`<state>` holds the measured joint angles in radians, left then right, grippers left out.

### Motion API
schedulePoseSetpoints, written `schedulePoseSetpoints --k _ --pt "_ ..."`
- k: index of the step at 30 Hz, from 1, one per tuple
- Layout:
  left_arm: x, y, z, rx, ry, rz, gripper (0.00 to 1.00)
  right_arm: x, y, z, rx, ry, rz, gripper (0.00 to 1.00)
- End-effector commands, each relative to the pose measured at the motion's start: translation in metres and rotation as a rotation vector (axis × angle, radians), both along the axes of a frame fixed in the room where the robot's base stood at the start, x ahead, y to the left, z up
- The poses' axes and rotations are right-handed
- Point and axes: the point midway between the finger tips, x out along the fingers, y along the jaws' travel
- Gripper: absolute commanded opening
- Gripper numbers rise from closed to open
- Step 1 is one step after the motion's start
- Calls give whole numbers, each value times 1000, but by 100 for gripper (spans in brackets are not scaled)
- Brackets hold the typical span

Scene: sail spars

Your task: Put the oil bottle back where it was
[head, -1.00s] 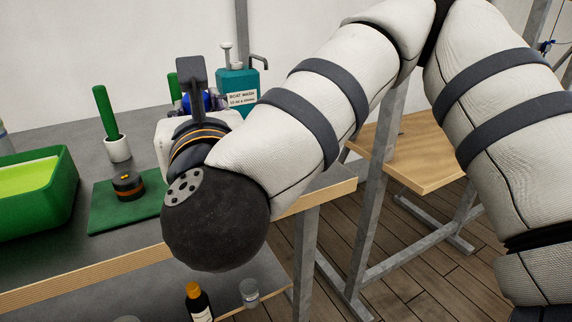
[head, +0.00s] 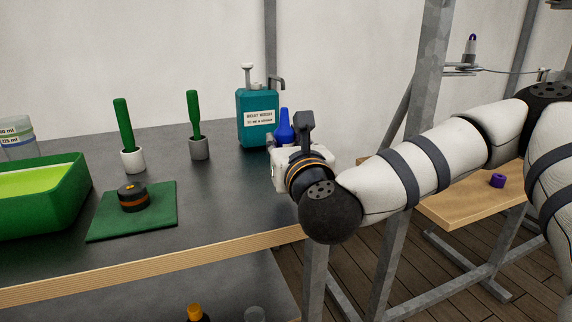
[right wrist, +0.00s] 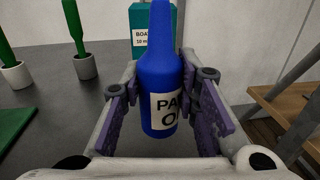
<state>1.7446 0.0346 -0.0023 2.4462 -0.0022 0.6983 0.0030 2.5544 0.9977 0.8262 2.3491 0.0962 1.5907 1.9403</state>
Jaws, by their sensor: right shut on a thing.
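The blue oil bottle (head: 284,127) rises just behind my right gripper (head: 290,158) in the head view. In the right wrist view the bottle (right wrist: 161,70) stands upright between the two purple-padded fingers of my right gripper (right wrist: 163,112), with a partly visible white label. The gripper is shut on it. The bottle is by the right end of the dark tabletop (head: 225,205), beside the teal boat wash bottle (head: 257,117). Its base is hidden in the head view, and I cannot tell whether it touches the table. My left gripper is not in view.
Two green-handled tools stand in a white cup (head: 133,161) and a grey cup (head: 199,149). A black-and-orange puck (head: 133,197) sits on a green mat (head: 160,221), by a green tray (head: 70,200). A wooden bench (head: 460,209) holds a purple piece (head: 497,180).

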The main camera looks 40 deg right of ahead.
Motion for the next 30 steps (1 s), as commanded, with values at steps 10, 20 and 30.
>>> schedulePoseSetpoints --k 10,20,30 --pt "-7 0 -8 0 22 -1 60 6 -10 -44 0 -2 0 0" --pt "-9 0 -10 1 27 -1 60 6 -10 -48 1 -3 0 0" --pt "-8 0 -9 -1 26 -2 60 6 -9 -46 1 -4 0 48"
